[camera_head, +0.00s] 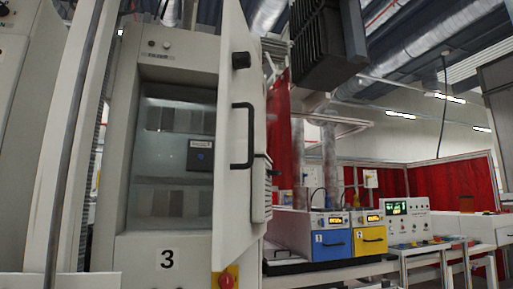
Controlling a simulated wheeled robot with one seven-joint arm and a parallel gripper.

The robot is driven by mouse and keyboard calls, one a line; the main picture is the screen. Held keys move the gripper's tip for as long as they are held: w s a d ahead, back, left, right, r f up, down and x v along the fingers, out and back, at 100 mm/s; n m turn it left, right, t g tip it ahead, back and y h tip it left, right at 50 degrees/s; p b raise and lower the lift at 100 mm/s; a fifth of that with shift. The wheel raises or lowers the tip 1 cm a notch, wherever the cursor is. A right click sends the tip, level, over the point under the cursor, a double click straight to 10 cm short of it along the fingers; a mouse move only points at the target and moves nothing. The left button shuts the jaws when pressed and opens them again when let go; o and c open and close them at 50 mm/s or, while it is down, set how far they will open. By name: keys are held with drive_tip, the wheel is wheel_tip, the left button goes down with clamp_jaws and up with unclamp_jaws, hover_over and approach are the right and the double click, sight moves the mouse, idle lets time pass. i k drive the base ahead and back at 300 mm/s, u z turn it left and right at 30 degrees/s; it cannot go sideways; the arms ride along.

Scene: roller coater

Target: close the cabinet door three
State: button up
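Cabinet three (165,245) is a tall pale grey cabinet on the left, with a black 3 on a white label low on its front. Its door (232,180) stands open, hinged on the right side and swung out toward the camera, so it shows nearly edge-on. A black bar handle (250,136) and a dark round knob (241,60) are on the door. My gripper is not visible in this view.
A red knob (227,280) sits below the door. A dark finned block (322,45) hangs at the top, right of the door. Blue (331,244) and yellow (370,241) units stand on a bench to the right. Another cabinet (18,110) borders the left edge.

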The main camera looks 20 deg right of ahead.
sight(242, 136)
drive_tip(key=u, duration=1.25)
drive_tip(key=k, duration=0.75)
drive_tip(key=z, duration=1.2)
